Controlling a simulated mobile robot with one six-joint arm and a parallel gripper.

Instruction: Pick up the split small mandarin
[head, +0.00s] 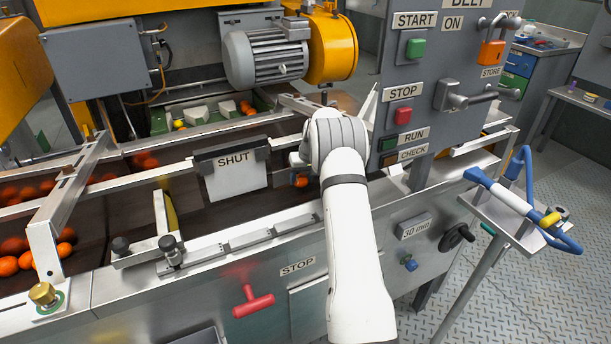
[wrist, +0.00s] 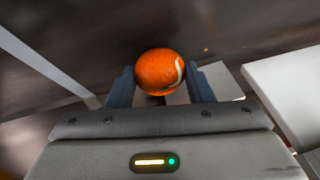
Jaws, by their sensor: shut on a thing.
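The split small mandarin (wrist: 158,71) is orange with a pale curved split on its right side. In the wrist view it sits between the two fingers of my gripper (wrist: 162,88), which is shut on it. In the head view a small part of the mandarin (head: 301,181) shows at the left of my wrist, over the dark belt. My arm hides most of the gripper there. I cannot tell how far the fruit is above the belt.
A white SHUT plate (head: 236,175) hangs on a rail left of my gripper. Several mandarins (head: 30,259) lie on the belt at the far left. The control panel (head: 420,80) stands close on the right. A red T-handle (head: 252,301) projects from the front below.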

